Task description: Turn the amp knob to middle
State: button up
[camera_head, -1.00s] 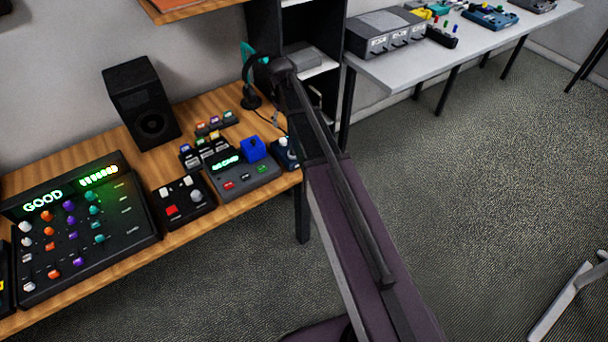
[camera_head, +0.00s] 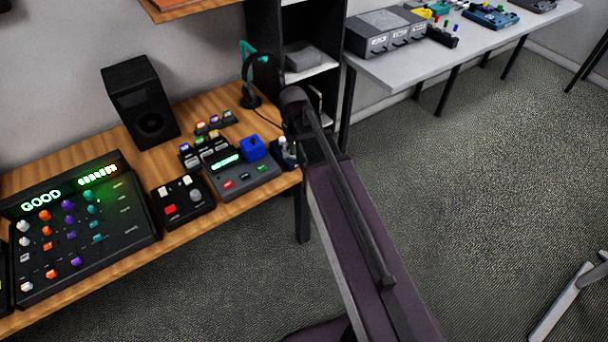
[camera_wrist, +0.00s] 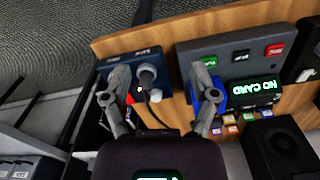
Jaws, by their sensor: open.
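The amp is a small dark blue box at the right end of the wooden desk, partly hidden by my arm in the head view (camera_head: 281,146). In the wrist view the amp (camera_wrist: 121,62) shows a dark round knob (camera_wrist: 147,76) on its face. My gripper (camera_wrist: 161,74) is open and empty, with one finger on each side of the knob. The left finger is closer to the knob and covers part of the amp. I cannot tell whether either finger touches it. A dark cable runs down from near the knob.
Headphones (camera_head: 262,82) on a stand are behind. A speaker (camera_head: 140,104) and mixer (camera_head: 85,230) are to the left.

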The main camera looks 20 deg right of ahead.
jog(key=s+m, duration=0.1)
jog(key=s, duration=0.8)
jog(key=shift+s+f, duration=0.25)
jog(key=shift+f, duration=0.1)
jog(key=shift+s, duration=0.45)
